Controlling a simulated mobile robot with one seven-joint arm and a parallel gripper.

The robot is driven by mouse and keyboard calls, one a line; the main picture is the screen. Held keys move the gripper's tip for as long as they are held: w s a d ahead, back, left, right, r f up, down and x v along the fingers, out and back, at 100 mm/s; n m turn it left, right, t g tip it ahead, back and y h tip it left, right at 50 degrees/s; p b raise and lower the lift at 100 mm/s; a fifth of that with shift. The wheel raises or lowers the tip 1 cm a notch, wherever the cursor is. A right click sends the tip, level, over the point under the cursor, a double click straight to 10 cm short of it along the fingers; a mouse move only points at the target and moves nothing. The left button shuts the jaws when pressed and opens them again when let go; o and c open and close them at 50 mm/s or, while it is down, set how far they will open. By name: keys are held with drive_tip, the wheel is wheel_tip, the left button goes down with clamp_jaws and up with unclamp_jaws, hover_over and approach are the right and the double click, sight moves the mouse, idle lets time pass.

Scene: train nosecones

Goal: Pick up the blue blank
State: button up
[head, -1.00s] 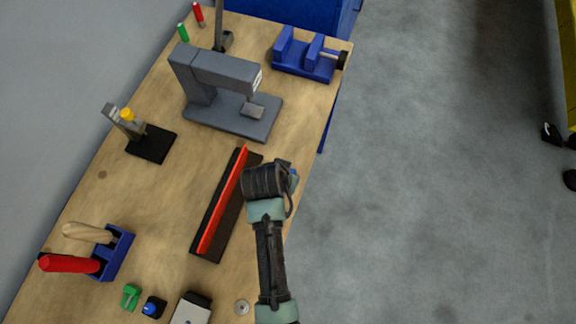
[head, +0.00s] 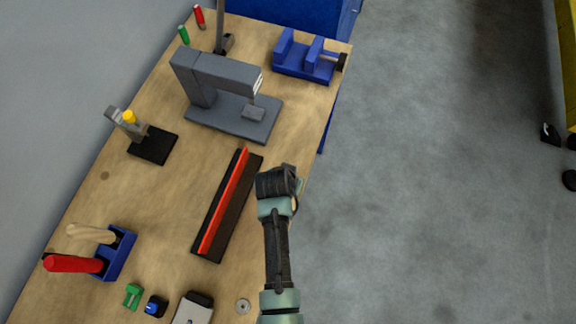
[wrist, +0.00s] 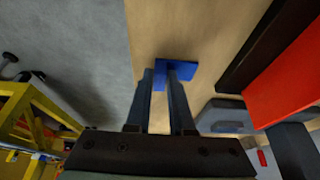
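The blue blank (wrist: 186,70) shows in the wrist view as a flat blue piece on the wooden bench top (wrist: 165,25), close to the bench edge. My gripper (wrist: 160,76) points down at it. Its two dark fingers are apart, with the blank at their tips; part of the blank shows in the gap and part to the right of the right finger. I cannot tell whether the fingers touch it. In the head view my gripper (head: 277,182) is over the right bench edge and hides the blank.
A black bar with a red strip (head: 228,203) lies just left of my gripper. A grey press (head: 232,108) and a blue vise (head: 305,60) stand farther back. A blue tool holder (head: 119,256) and small parts are front left. Open floor lies right.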

clamp_jaws()
drive_tip(key=shift+r, duration=0.1)
